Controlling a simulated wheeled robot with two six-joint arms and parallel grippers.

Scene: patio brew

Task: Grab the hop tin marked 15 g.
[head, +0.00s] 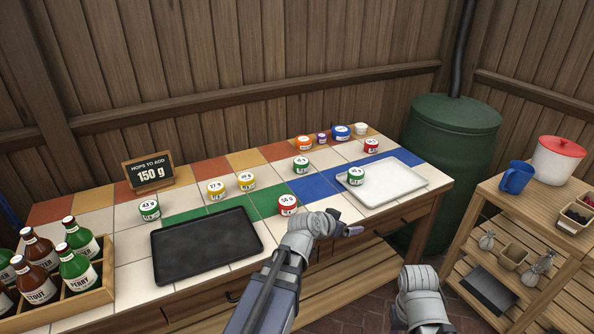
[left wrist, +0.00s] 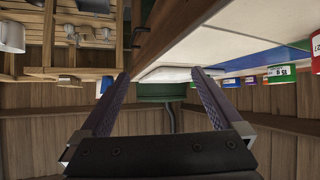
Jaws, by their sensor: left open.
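Several round hop tins with white number labels stand on the tiled counter. A green tin (head: 356,176) sits on the white tray, and another green tin (head: 301,165) stands behind and left of it. I cannot surely read which tin is marked 15 g. A red tin (head: 288,205) stands near the front, left of my left gripper (head: 353,231). That gripper is open and empty at the counter's front edge, in front of the white tray. My right gripper is not in view.
The white tray (head: 402,187) and black tray (head: 197,262) lie on the counter. A board (head: 149,172) reads 150 g. A bottle crate (head: 95,298) is at left. A green barrel (head: 450,135) and a shelf cart (head: 535,207) stand at right.

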